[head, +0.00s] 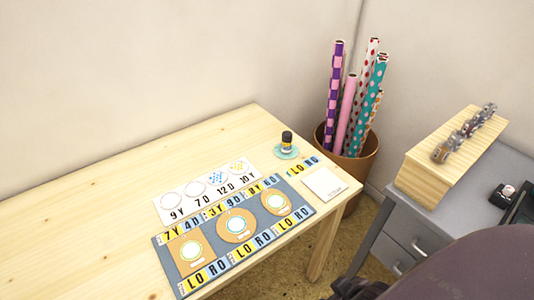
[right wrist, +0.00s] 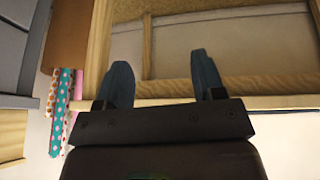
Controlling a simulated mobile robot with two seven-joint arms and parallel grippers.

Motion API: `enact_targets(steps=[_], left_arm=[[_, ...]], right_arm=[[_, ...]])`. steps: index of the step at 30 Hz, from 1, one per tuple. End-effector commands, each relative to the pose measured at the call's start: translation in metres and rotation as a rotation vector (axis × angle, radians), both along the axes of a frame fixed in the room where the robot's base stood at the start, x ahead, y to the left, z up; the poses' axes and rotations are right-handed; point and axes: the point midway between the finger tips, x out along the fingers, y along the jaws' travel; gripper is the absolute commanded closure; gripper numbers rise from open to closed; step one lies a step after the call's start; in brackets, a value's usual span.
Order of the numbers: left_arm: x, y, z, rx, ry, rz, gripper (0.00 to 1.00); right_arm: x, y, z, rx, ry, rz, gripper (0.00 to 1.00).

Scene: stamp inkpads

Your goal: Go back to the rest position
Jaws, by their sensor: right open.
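My right gripper (right wrist: 160,80) shows in the right wrist view with its two dark blue fingers wide apart and nothing between them. In the head view a dark part of my own body fills the bottom right corner, and a small dark piece, perhaps of my right gripper, shows beside it; its fingers cannot be made out there. The wooden table (head: 90,205) fills the left and middle of the head view. My left gripper is not in view.
A grey drawer cabinet (head: 410,236) bearing a wooden rack (head: 440,170) is at right.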

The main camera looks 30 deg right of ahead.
Motion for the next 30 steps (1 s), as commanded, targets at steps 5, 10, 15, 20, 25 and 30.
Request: enact_targets(steps=[5, 10, 15, 20, 25, 30], left_arm=[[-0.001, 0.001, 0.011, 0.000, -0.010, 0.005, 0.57], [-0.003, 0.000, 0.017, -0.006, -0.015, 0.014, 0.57], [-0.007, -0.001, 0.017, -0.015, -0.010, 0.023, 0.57], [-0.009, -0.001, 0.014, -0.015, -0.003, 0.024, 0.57], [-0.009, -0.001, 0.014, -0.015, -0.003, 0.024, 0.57], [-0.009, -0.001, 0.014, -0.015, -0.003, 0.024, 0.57]], right_arm=[[0.027, 0.001, 0.000, 0.007, -0.209, 0.026, 0.38], [0.044, 0.003, 0.001, 0.014, -0.380, 0.047, 0.38], [0.051, 0.004, 0.003, 0.019, -0.480, 0.059, 0.38], [0.052, 0.004, 0.003, 0.020, -0.505, 0.062, 0.38], [0.052, 0.004, 0.003, 0.020, -0.505, 0.062, 0.38], [0.052, 0.004, 0.003, 0.020, -0.505, 0.062, 0.38]])
